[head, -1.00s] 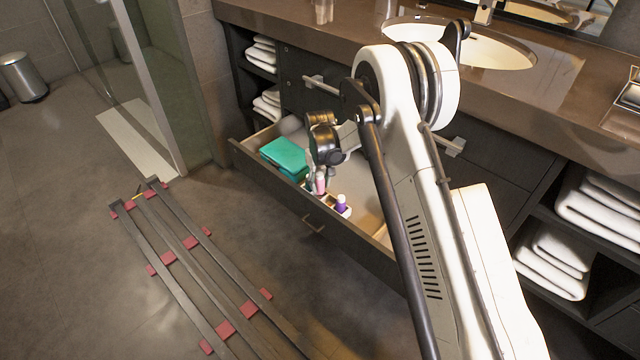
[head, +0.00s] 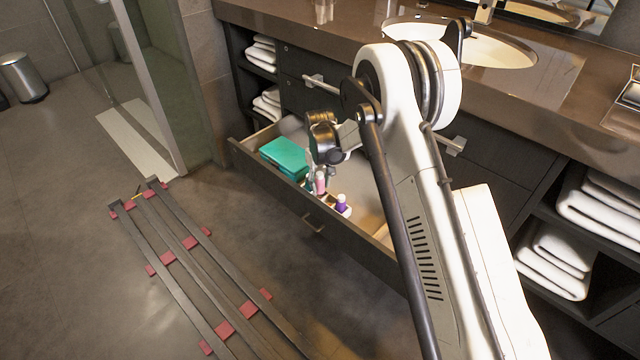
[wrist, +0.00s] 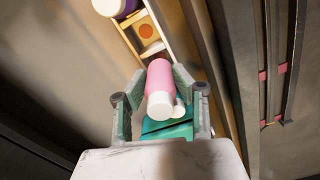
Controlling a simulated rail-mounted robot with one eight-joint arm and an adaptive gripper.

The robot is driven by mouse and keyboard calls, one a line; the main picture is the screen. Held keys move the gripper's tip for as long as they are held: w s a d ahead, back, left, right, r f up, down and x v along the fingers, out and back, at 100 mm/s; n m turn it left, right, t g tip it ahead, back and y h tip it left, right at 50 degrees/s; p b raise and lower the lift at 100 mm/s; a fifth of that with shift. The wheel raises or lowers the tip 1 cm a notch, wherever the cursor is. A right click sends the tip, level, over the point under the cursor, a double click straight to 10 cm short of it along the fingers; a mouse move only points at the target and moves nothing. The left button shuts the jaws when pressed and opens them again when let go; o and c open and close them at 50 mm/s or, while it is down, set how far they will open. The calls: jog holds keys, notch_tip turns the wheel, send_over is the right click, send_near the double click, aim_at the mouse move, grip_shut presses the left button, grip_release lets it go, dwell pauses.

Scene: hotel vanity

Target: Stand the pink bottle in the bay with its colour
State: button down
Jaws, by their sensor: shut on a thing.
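The pink bottle (wrist: 160,78) with a white cap is between the fingers of my gripper (wrist: 160,100) in the wrist view. The gripper is shut on it, and the cap end points toward the wrist camera. The pink bottle also shows below my wrist in the head view (head: 320,184), over the open drawer. A divided tray (wrist: 164,36) lies just beyond the bottle. One bay holds an orange mark (wrist: 147,31). A purple bottle (wrist: 122,8) with a white cap stands at the tray's far end. I cannot tell whether the pink bottle's base touches the tray.
The drawer front runs close beside the tray. The drawer floor to the right of the tray looks clear. The countertop (head: 520,90) overhangs behind.

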aim_at(320, 189)
jog(key=shift+f, duration=1.45)
dwell(0.8)
jog(key=c, duration=1.3)
grip_release()
notch_tip(320, 189, up, 12)
